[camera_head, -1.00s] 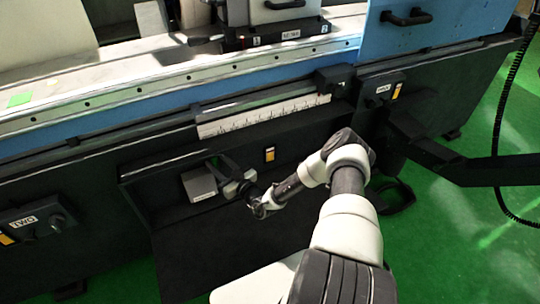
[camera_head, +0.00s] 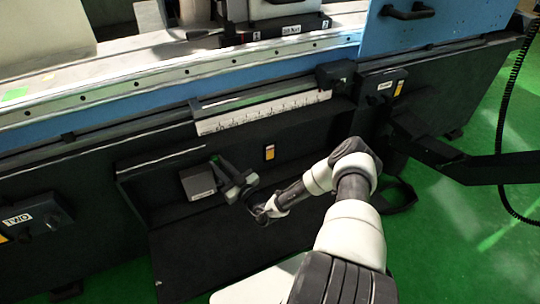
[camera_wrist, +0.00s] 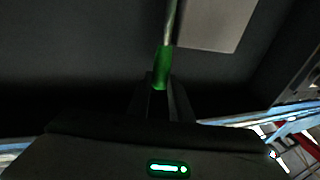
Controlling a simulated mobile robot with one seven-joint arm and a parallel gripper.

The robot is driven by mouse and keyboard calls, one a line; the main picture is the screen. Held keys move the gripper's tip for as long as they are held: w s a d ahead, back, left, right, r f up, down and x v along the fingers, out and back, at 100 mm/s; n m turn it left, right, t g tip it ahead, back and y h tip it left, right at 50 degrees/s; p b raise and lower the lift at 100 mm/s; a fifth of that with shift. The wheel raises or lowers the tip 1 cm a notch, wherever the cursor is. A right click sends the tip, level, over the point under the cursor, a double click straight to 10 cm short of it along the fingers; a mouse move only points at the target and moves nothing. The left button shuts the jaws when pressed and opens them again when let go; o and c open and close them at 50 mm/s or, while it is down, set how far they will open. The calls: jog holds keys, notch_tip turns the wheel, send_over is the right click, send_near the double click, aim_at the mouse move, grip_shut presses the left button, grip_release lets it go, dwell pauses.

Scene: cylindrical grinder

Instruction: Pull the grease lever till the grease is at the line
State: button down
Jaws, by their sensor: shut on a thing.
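The grease lever shows in the wrist view as a thin metal rod with a green grip (camera_wrist: 162,66). My gripper (camera_wrist: 160,92) is shut on the lower end of this grip. In the head view my gripper (camera_head: 238,184) is at the recess in the machine's front, just right of a small grey box (camera_head: 198,183). The box, likely the grease unit, also shows in the wrist view (camera_wrist: 214,22). The lever is small and dark in the head view. I cannot make out a grease level or a line.
A white ruled scale (camera_head: 262,112) runs above the recess. A dark support arm (camera_head: 450,160) juts out at right over green floor.

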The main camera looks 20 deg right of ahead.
jog(key=shift+s+f, duration=0.1)
jog(key=shift+s, duration=0.1)
jog(key=shift+f, duration=0.1)
jog(key=shift+s+f+b, duration=0.1)
jog(key=shift+b, duration=0.3)
jog(key=s+b, duration=0.1)
jog(key=t+b, duration=0.1)
jog(key=b, duration=0.1)
jog(key=shift+s+f+n+y, duration=0.25)
jog(key=shift+s+n+y, duration=0.15)
